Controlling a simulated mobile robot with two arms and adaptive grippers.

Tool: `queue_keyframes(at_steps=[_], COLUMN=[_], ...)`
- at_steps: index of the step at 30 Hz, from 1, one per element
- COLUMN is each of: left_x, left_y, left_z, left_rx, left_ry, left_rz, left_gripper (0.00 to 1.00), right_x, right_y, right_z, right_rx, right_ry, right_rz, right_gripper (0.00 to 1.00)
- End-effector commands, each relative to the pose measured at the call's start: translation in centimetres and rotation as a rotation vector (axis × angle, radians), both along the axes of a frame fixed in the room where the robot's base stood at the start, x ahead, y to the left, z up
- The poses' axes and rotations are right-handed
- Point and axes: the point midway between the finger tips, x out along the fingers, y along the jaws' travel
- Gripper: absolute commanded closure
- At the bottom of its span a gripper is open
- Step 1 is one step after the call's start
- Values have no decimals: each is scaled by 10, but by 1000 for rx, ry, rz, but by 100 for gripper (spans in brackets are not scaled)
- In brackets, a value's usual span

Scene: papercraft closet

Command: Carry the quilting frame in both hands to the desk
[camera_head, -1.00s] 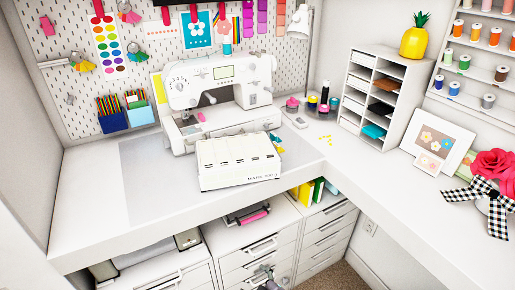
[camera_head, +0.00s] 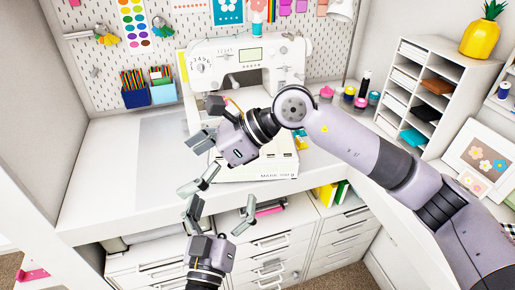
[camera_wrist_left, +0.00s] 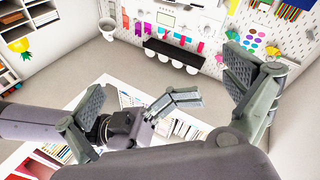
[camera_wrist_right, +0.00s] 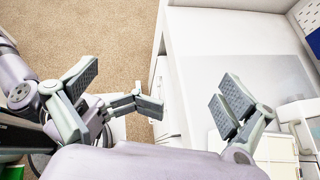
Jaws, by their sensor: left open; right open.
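The white corner desk (camera_head: 90,190) spans the head view, and its top also shows in the right wrist view (camera_wrist_right: 200,60). I cannot make out a quilting frame in any view. My left gripper (camera_head: 220,208) is open and empty, in front of the desk's front edge, above the drawers in the picture. My right gripper (camera_head: 206,142) is open and empty over the desk's front part. Its arm crosses in from the right and hides part of the desk. The two grippers are close together, and each wrist view shows the other one between its own spread fingers.
A white shelf organiser (camera_head: 430,90) stands at the right. The desk's left part is clear. Drawer units (camera_head: 270,245) stand below.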

Motion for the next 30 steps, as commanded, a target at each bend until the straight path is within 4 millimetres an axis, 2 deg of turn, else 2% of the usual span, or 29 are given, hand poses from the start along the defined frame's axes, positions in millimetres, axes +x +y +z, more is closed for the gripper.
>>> queue_keyframes(at_steps=[1, 3, 6, 9, 12, 15, 23, 26, 30], left_x=[3, 7, 9, 10, 10, 10, 10, 14, 30], left_y=[6, 14, 22, 25, 26, 26, 27, 27, 28], left_z=[1, -3, -14, -24, -31, -33, -33, -33, -32], left_rx=[-26, -49, -67, -70, -68, -69, -68, -67, -67], left_ry=[20, 67, 142, 205, 244, 258, 258, 255, 254], left_rz=[46, 106, 169, 206, 224, 229, 229, 229, 231], left_gripper=[0, 0, 0, 0, 0, 0, 0, 0, 0], right_x=[19, 44, 75, 95, 103, 106, 106, 107, 113], right_y=[-24, -62, -116, -159, -183, -191, -191, -191, -190], right_z=[-5, -9, 2, 19, 31, 36, 35, 31, 16], right_rx=[-169, -393, -661, -848, -949, -984, -982, -982, -981], right_ry=[-118, -244, -369, -437, -467, -475, -474, -472, -469], right_rz=[0, -13, -57, -109, -141, -154, -154, -153, -152], right_gripper=[0, 0, 0, 0, 0, 0, 0, 0, 0])
